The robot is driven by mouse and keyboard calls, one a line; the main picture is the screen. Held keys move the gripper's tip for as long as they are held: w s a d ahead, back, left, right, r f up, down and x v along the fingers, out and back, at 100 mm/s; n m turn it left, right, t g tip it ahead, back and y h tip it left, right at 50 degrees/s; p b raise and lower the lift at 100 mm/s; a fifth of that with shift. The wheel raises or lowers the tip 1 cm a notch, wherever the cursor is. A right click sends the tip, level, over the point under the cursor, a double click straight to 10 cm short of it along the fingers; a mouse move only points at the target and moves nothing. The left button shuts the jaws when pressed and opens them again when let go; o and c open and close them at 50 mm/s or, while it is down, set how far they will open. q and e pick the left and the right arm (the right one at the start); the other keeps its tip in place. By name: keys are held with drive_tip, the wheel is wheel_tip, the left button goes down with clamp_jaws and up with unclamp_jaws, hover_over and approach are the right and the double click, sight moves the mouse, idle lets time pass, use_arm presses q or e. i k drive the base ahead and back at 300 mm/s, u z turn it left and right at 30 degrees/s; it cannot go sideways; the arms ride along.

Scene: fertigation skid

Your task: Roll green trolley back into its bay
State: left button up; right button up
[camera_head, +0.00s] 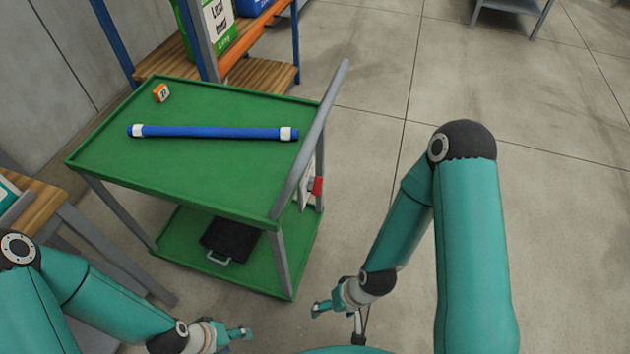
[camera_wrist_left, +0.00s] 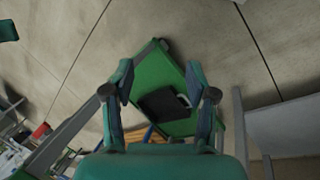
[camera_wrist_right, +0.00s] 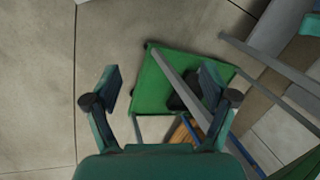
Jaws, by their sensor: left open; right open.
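The green trolley (camera_head: 215,165) stands left of centre in the head view. It has a green top tray, a lower green shelf (camera_head: 185,235) and a grey push bar (camera_head: 310,140) on its right side. Its lower shelf also shows in the left wrist view (camera_wrist_left: 150,72) and the right wrist view (camera_wrist_right: 150,90). My left gripper (camera_head: 246,334) is open and empty, below the trolley's near side in the picture. My right gripper (camera_head: 318,308) is open and empty, right of the trolley's near right leg. Neither touches the trolley. The bay is not clearly identifiable.
A blue tube (camera_head: 215,132) with white ends and a small orange box (camera_head: 161,92) lie on the top tray. A black case (camera_head: 230,241) lies on the lower shelf. Shelving with wooden boards (camera_head: 270,75) stands behind; a wooden-topped bench (camera_head: 40,205) is at left.

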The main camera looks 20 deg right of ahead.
sight(251, 182)
drive_tip(key=k, duration=1.3)
drive_tip(key=z, duration=0.4)
drive_tip(key=i, duration=1.95)
drive_tip(key=u, duration=0.7)
drive_tip(key=k, duration=0.75)
drive_tip(key=u, duration=0.25)
drive_tip(key=i, duration=0.7)
drive_tip(key=z, duration=0.05)
